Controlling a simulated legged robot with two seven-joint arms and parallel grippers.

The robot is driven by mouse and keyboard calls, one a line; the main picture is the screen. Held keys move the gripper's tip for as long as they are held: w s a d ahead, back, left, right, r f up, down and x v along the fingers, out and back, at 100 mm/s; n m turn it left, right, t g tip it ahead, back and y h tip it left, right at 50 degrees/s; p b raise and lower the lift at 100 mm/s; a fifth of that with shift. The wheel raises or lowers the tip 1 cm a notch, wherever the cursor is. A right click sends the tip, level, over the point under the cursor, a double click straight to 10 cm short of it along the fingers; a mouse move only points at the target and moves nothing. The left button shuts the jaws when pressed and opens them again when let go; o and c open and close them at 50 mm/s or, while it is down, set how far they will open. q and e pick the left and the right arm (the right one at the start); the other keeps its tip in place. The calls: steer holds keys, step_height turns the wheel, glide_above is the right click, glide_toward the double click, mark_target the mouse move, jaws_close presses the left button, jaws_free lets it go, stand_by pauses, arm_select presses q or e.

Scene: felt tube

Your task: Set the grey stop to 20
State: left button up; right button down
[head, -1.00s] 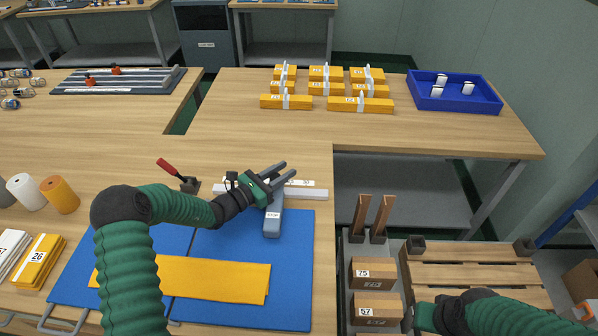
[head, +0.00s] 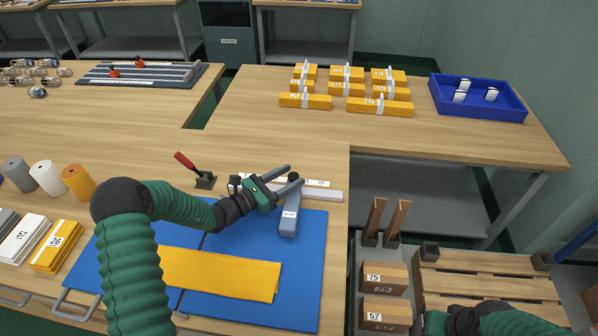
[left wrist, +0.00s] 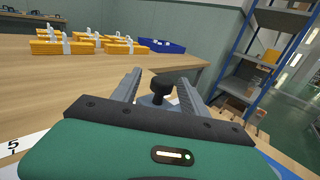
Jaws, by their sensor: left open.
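The grey stop (head: 289,220) is a blue-grey block with a small label, lying across the near side of a white ruler rail (head: 322,195) at the back of the blue mat. A black knob (left wrist: 157,92) stands on it. My left gripper (head: 294,175) is open at the stop's far end. In the left wrist view its two fingers (left wrist: 155,88) stand on either side of the knob, apart from each other. Most of the scale is hidden or too small to read. My right arm (head: 490,320) shows at the bottom right; its gripper jaws are not visible.
A yellow felt piece (head: 225,274) lies on the blue mat (head: 300,300). A red-handled clamp (head: 204,180) stands left of the rail. Felt rolls (head: 78,182) and folded felt (head: 55,246) are at the left. Yellow bundles (head: 380,107) and a blue tray (head: 480,112) are on the back table.

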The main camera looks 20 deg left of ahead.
arm_select(q)
steer(key=v, duration=1.2)
steer(key=shift+s+a, duration=0.1)
steer(key=shift+s, duration=0.15)
